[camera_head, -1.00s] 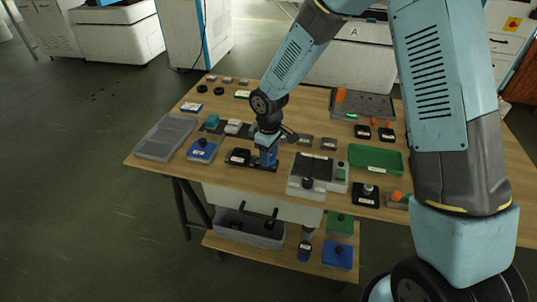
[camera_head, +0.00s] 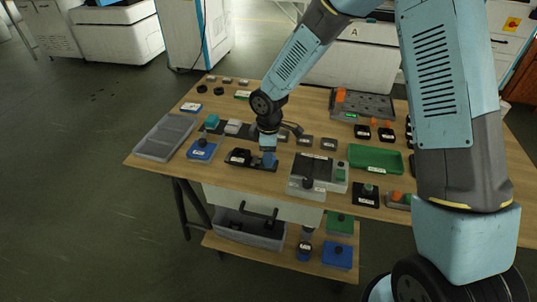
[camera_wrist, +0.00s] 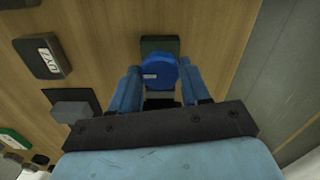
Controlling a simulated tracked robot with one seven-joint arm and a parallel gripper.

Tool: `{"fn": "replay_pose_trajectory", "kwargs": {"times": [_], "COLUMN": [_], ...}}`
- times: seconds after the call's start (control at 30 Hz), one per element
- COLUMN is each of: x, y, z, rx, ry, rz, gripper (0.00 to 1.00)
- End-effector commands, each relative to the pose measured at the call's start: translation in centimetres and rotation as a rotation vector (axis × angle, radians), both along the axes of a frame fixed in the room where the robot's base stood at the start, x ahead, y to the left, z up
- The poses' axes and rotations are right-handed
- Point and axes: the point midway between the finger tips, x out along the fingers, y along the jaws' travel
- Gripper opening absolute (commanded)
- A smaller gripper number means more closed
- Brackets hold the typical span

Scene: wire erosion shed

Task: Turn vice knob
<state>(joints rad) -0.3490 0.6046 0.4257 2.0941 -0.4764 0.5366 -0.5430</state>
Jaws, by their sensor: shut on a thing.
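The vice (camera_head: 238,157) is a dark, low fixture on the wooden bench, left of my gripper. Its blue round knob (camera_wrist: 159,71) shows in the wrist view with a small pale mark on it. My gripper (camera_wrist: 160,93) has its two blue fingers on either side of the knob and is shut on it. In the head view my gripper (camera_head: 268,157) points down at the right end of the vice, and the fingers mostly hide the knob there.
A grey unit (camera_head: 308,175) stands close on the right, with a green tray (camera_head: 376,158) beyond. A clear grey tray (camera_head: 166,137) lies at the bench's left end.

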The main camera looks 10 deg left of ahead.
Motion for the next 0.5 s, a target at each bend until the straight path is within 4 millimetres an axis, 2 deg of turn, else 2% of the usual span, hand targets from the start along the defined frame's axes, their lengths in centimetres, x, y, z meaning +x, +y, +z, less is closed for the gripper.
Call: {"fn": "replay_pose_trajectory", "kwargs": {"times": [0.2,0.23,0.5], "x": [0.29,0.29,0.13], "y": [-0.02,-0.02,-0.01], "z": [0.12,0.12,0.05], "rx": [0.001,0.001,0.0], "ry": [-0.005,-0.005,-0.002], "rz": [-0.002,-0.002,-0.002], "gripper": [0.16,0.48,0.72]}}
